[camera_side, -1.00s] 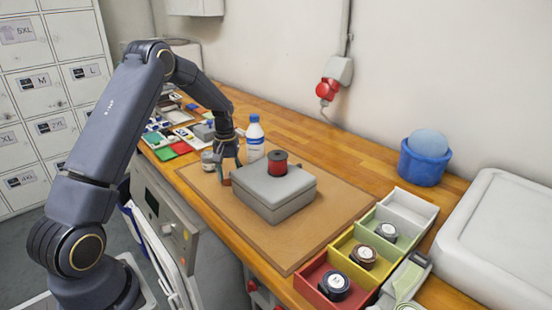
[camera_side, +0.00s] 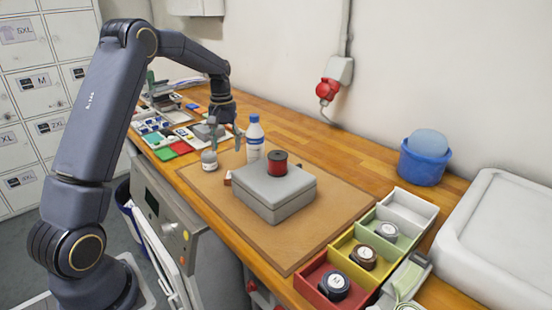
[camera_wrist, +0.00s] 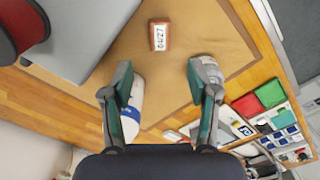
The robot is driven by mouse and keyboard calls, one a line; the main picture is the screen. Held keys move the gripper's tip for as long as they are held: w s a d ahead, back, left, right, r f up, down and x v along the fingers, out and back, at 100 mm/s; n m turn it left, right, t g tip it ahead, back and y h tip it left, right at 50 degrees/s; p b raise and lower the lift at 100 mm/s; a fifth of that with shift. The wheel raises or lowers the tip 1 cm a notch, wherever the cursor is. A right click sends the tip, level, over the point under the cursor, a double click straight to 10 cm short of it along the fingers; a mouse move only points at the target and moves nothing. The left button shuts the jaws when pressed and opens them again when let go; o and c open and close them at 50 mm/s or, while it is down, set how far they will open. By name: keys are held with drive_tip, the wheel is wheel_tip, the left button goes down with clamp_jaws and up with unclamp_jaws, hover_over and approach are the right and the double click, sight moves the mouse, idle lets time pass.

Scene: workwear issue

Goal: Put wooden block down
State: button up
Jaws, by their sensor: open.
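The wooden block (camera_wrist: 159,36) lies on the brown mat (camera_wrist: 215,30) in the wrist view, with a white label with dark print on its upper face. In the side view only a small part of the block (camera_side: 228,179) shows, beside the left corner of the grey box (camera_side: 275,196). My gripper (camera_side: 226,144) is open and empty, raised above the mat near the white bottle. In the wrist view my two fingers (camera_wrist: 160,82) are spread wide, and the block lies beyond their tips, apart from them.
A white bottle with a blue cap (camera_side: 254,137) and a small jar (camera_side: 209,161) stand close to my gripper. A red spool (camera_side: 277,164) sits on the grey box. The mat's right part is clear.

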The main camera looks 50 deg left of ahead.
drive_tip(key=s+d+r+m+t, duration=0.2)
drive_tip(key=s+d+r+m, duration=0.1)
drive_tip(key=s+d+r, duration=0.4)
drive_tip(key=s+d+r+m+t, duration=0.2)
drive_tip(key=s+d+r, duration=0.5)
drive_tip(key=d, duration=0.5)
drive_tip(key=shift+s+d+m, duration=0.25)
drive_tip(key=shift+m, duration=0.35)
drive_tip(key=shift+o, duration=0.7)
drive_tip(key=s+d+f+m+t, duration=0.1)
drive_tip(key=s+d, duration=0.3)
drive_tip(key=s, duration=0.4)
drive_tip(key=shift+f+m+t, duration=0.3)
drive_tip(key=shift+f+m, duration=0.3)
drive_tip(key=shift+m, duration=0.3)
drive_tip(key=shift+o, duration=1.4)
drive_tip(key=shift+s+d+f, duration=0.1)
